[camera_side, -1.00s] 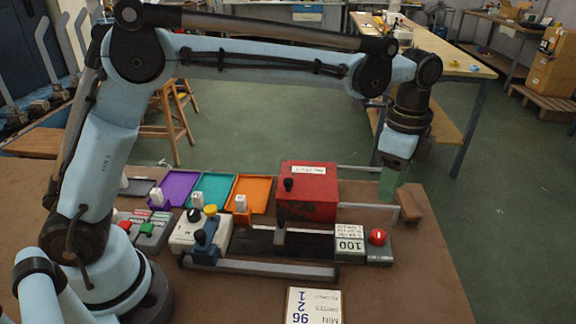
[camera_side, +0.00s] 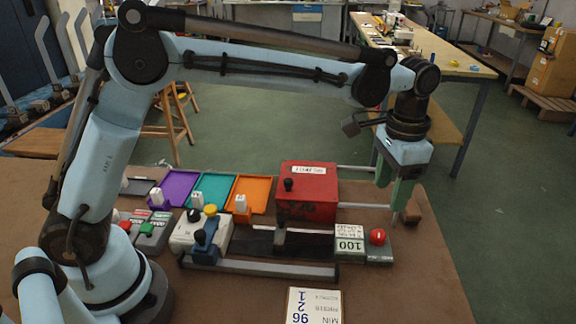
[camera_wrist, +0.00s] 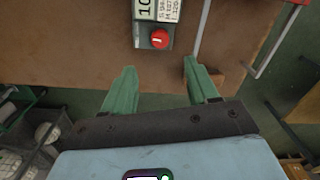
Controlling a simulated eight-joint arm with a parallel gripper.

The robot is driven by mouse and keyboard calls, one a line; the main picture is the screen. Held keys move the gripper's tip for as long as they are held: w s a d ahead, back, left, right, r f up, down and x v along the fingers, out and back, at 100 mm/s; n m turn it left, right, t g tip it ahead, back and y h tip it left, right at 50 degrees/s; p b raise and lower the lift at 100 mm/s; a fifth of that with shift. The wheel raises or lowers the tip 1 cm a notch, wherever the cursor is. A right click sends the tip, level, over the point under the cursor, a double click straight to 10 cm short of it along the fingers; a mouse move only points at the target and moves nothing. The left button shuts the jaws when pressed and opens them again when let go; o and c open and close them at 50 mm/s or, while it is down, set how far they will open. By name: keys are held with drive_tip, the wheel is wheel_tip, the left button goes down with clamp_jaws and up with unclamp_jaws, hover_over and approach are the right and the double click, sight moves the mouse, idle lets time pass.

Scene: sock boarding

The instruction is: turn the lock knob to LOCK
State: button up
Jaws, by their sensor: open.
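A round red knob (camera_side: 377,237) with a white mark sits on a small grey box (camera_side: 379,255) at the right of the workbench; its lettering is too small to read. The wrist view shows the knob (camera_wrist: 160,38) just beyond my fingertips, roughly centred between them. My gripper (camera_side: 392,197) has two green fingers, spread apart and empty, pointing down. It is above and behind the knob, not touching it. The gripper also shows in the wrist view (camera_wrist: 160,70).
A box marked 100 (camera_side: 349,245) adjoins the knob's box on the left. A red box (camera_side: 307,192) with metal rails on its right stands behind, and a brown block (camera_side: 412,210) lies near the bench's right edge. A white card (camera_side: 313,306) lies in front.

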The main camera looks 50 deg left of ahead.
sight(380, 233)
wheel_tip(380, 233, down, 11)
idle(0.4)
drive_tip(key=shift+c, duration=0.2)
drive_tip(key=c, duration=1)
drive_tip(key=shift+m, duration=0.3)
drive_tip(key=m, duration=0.3)
drive_tip(key=shift+m, duration=2.1)
